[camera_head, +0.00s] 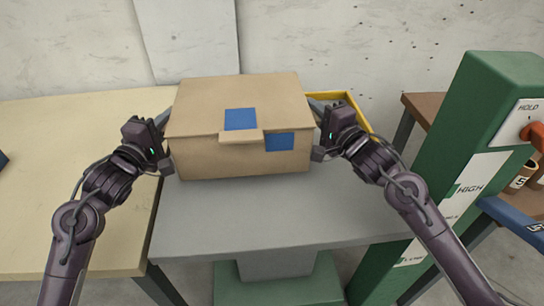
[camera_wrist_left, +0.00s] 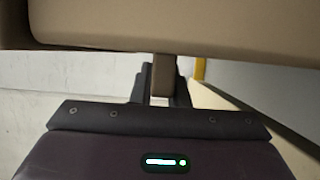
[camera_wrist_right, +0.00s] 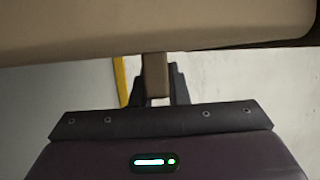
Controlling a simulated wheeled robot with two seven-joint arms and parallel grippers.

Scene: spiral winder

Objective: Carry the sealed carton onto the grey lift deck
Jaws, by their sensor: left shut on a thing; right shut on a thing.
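The brown carton (camera_head: 240,105) has its lid down, with one blue patch on the lid and one on the front. In the head view it is over the back part of the grey lift deck (camera_head: 270,215); I cannot tell whether its base touches the deck. My left gripper (camera_head: 163,148) is shut on a tab at the carton's left side; the tab shows between the fingers in the left wrist view (camera_wrist_left: 160,85). My right gripper (camera_head: 319,146) is shut on a matching tab at the right side, seen in the right wrist view (camera_wrist_right: 155,80). The carton looks level.
A cream table (camera_head: 70,215) adjoins the deck at left. A green post (camera_head: 455,165) with HIGH and HOLD labels and an orange lever (camera_head: 534,135) stands at right. A yellow-edged tray (camera_head: 352,97) is behind the carton. The deck's front is bare.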

